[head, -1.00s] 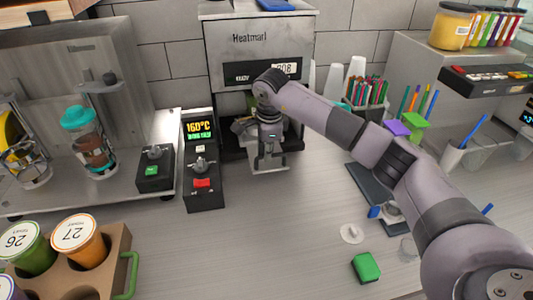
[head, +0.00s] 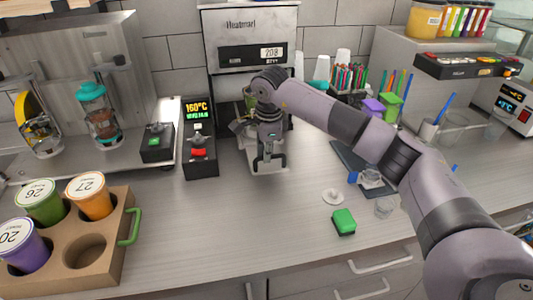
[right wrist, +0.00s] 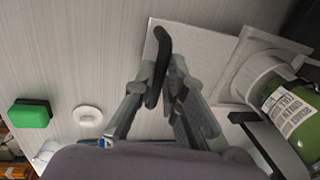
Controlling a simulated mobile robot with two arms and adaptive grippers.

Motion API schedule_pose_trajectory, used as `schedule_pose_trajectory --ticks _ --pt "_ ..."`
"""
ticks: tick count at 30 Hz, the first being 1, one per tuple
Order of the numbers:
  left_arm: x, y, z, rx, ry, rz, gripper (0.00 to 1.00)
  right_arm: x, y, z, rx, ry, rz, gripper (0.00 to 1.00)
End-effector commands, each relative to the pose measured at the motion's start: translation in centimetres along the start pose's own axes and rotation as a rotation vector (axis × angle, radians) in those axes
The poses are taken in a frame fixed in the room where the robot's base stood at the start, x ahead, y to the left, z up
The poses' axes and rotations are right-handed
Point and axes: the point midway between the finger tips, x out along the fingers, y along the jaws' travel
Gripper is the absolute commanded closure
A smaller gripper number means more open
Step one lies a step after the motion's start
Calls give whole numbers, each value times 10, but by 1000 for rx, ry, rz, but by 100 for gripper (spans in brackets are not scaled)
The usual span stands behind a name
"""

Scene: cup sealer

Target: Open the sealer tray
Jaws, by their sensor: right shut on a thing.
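The cup sealer (head: 250,52) stands against the back wall, marked Heatmarl. Its light grey tray (head: 283,166) sticks out at the front, below the machine, and also shows in the right wrist view (right wrist: 207,48). A green cup with a white label (right wrist: 291,112) sits at the tray's right side in the wrist view, partly cut off by the frame. My right gripper (head: 268,163) is at the tray's front, shut on the black tray handle (right wrist: 161,48). My left gripper is not in view.
A temperature control box (head: 199,150) stands close left of the tray. A green block (head: 343,222) and a white disc (head: 333,196) lie at right. A cardboard cup holder (head: 112,262) is at front left. The counter before the tray is clear.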

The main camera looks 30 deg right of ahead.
Motion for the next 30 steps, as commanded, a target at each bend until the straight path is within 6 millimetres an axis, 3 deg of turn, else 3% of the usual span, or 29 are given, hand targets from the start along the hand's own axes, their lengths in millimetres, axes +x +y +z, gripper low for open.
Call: schedule_pose_trajectory --ticks 5,6,15,24,30 --pt "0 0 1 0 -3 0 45 -1 -1 0 0 0 -3 100" --pt "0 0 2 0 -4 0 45 -1 -1 0 0 0 -3 87" --pt "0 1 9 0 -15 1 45 0 -1 0 0 0 -2 69" --pt "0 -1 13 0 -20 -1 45 -2 -1 0 1 0 -2 69" --pt "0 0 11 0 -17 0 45 -28 -2 0 0 -1 -7 69"
